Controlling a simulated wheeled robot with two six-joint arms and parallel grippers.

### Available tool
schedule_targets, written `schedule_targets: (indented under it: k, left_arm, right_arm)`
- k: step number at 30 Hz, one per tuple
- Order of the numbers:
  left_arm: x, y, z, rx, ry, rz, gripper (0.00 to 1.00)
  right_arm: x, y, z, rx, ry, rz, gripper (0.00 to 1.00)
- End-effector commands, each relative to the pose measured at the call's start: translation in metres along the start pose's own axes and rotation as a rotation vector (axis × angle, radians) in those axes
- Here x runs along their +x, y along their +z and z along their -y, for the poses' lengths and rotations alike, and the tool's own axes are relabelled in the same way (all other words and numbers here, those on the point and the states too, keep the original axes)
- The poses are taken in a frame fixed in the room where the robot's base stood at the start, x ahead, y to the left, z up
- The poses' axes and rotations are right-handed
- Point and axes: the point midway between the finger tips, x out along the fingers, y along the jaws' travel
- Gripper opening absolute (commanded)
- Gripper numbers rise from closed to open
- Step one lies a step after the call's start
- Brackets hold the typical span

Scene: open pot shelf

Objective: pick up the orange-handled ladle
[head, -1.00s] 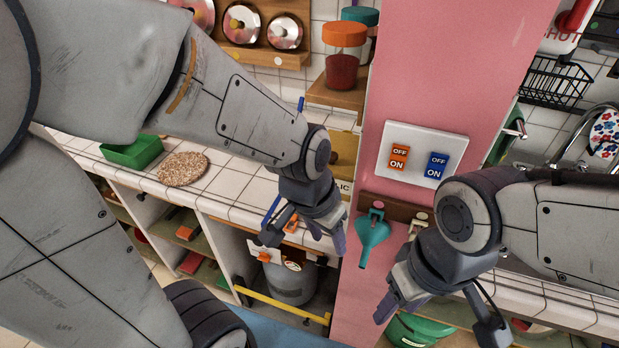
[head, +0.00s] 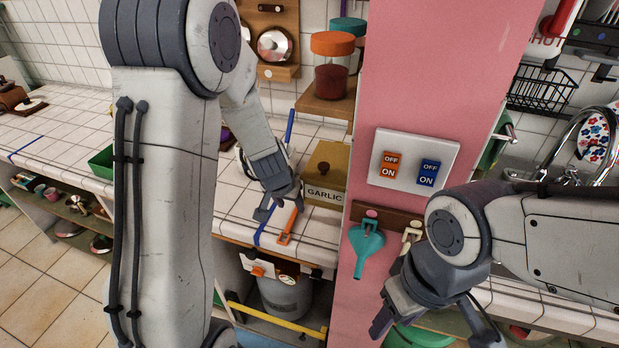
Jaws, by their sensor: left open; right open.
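An orange handle with a holed end (head: 286,232), which looks like the ladle's, lies on the tiled counter near its front edge. Its other end runs up behind my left gripper, and no ladle bowl is clearly visible. My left gripper (head: 280,211) is open, pointing down over the counter at the handle's upper end. I cannot tell whether it touches the handle. My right gripper (head: 432,333) is open and empty, low in front of the pink pillar, well to the right of the handle.
A tan GARLIC box (head: 327,170) stands just right of my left gripper. The pink pillar (head: 440,80) carries a switch plate (head: 414,160) and a hanging teal funnel (head: 366,245). A grey pot (head: 289,300) sits on the shelf below. Counter (head: 60,110) at far left has clear room.

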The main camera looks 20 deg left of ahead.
Motion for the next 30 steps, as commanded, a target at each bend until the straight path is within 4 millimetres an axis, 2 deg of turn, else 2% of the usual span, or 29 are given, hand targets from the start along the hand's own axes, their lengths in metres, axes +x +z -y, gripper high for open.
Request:
schedule_targets:
  k: [1, 10, 13, 18, 28, 29, 30]
  left_arm:
    - [-0.001, -0.008, 0.0, 0.0, 0.0, 0.002, 0.54]
    - [0.009, -0.026, 0.0, 0.0, 0.0, 0.001, 0.54]
    - [0.033, -0.023, 0.0, 0.0, 0.0, 0.002, 0.54]
    - [0.056, -0.024, 0.0, 0.0, 0.001, 0.001, 0.54]
    - [0.061, -0.026, 0.0, 0.0, 0.0, 0.0, 0.54]
    - [0.061, -0.025, 0.0, 0.0, 0.0, 0.0, 0.46]
    - [0.061, -0.025, 0.0, 0.0, 0.0, 0.0, 0.31]
  right_arm:
    - [-0.01, -0.001, 0.001, 0.0, 0.0, 0.0, 0.52]
    - [-0.022, -0.001, 0.002, 0.0, 0.0, 0.0, 0.52]
    - [-0.005, 0.0, 0.0, 0.0, 0.0, 0.0, 0.52]
    - [0.008, 0.001, -0.001, 0.0, 0.0, 0.001, 0.52]
    - [0.008, 0.001, -0.001, 0.0, 0.0, 0.0, 0.52]
    - [0.008, 0.001, -0.001, 0.0, 0.0, 0.0, 0.52]
    - [0.008, 0.001, -0.001, 0.0, 0.0, 0.0, 0.52]
